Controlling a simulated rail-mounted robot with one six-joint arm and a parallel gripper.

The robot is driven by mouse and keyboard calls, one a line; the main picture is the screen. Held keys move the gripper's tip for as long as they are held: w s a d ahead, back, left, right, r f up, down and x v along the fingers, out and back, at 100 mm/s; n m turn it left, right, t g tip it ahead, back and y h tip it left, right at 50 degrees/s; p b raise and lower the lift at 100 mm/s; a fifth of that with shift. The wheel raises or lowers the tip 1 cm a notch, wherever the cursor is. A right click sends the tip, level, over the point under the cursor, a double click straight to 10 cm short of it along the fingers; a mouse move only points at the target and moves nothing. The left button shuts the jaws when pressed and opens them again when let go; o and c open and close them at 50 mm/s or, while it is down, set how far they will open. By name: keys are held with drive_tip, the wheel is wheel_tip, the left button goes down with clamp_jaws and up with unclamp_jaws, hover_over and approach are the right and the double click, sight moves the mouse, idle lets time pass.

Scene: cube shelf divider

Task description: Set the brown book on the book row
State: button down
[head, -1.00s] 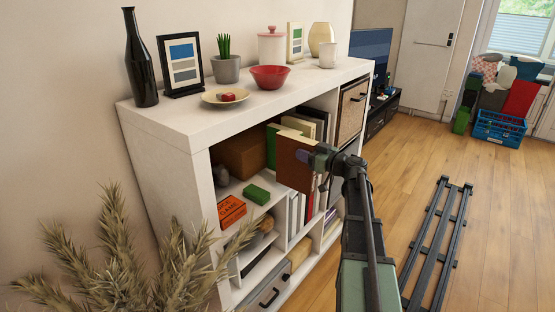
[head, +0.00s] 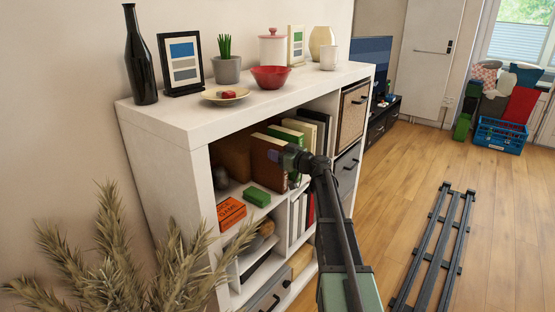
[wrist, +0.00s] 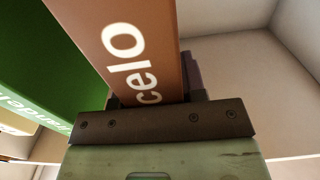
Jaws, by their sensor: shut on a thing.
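My gripper (head: 285,158) is shut on the brown book (head: 265,166) and holds it upright in the mouth of the upper shelf compartment. In the wrist view, the brown book (wrist: 138,45) shows its spine with white letters "celo", between the fingers of my gripper (wrist: 155,100). The book row, with a green book (head: 284,134), a cream book (head: 299,127) and dark books (head: 319,118), stands just right of the held book in the head view. A green book (wrist: 45,70) is close beside it in the wrist view. The brown book's lower edge is partly hidden.
A small green box (head: 257,196) and an orange box (head: 230,212) lie on the compartment floor to the left. A dark brown box (head: 231,160) stands behind. The white shelf unit's top (head: 190,125) carries a bottle, bowls and pots. A floor rail (head: 437,245) lies right.

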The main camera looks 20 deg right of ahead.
drive_tip(key=c, duration=1.1)
unclamp_jaws()
drive_tip(key=shift+f, duration=0.1)
drive_tip(key=o, duration=0.4)
